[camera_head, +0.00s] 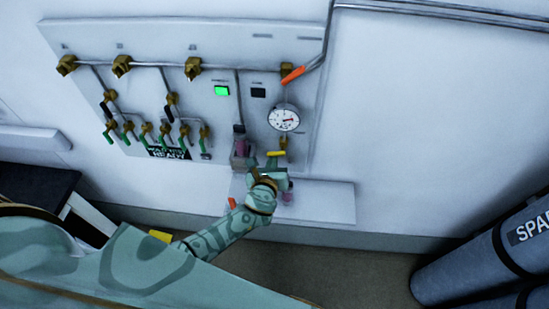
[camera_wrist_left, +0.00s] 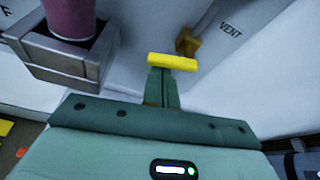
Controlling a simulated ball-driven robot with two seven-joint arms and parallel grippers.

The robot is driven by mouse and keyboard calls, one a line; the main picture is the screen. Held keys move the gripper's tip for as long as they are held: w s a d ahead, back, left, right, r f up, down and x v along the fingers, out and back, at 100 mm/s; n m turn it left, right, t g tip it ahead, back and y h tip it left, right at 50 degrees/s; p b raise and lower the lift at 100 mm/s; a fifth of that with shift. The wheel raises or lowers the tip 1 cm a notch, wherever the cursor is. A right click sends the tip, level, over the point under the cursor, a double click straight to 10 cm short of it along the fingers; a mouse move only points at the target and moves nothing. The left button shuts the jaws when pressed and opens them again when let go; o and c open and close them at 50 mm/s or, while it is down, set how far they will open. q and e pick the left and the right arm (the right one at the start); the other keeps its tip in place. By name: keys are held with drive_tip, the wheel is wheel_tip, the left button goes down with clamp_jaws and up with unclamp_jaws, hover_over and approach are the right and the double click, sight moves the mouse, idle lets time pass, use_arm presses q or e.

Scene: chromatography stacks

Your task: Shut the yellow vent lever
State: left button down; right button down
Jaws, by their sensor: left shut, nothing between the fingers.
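The yellow vent lever (camera_head: 276,154) is on the lower right of the wall panel, below the round gauge. In the left wrist view the lever (camera_wrist_left: 172,62) lies crosswise right at the tips of my left gripper (camera_wrist_left: 163,85), beside a brass valve body (camera_wrist_left: 187,42) and the word VENT. My left gripper (camera_head: 272,168) is shut with nothing held. Its fingertips are at or very near the lever; I cannot tell whether they touch. My right gripper is not in view.
A metal holder (camera_wrist_left: 65,55) with a pink cylinder (camera_wrist_left: 70,15) is close on the left of my left gripper. The panel (camera_head: 225,50) carries brass valves, an orange handle (camera_head: 292,75) and the gauge (camera_head: 284,118). A ledge (camera_head: 325,200) runs below. Grey cylinders (camera_head: 470,265) lie at right.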

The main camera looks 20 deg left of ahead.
use_arm(q)
drive_tip(key=shift+a+r+m+p, duration=0.1)
drive_tip(key=shift+r+m+p, duration=0.25)
drive_tip(key=shift+m+p, duration=0.2)
use_arm(e)
drive_tip(key=shift+r, duration=0.85)
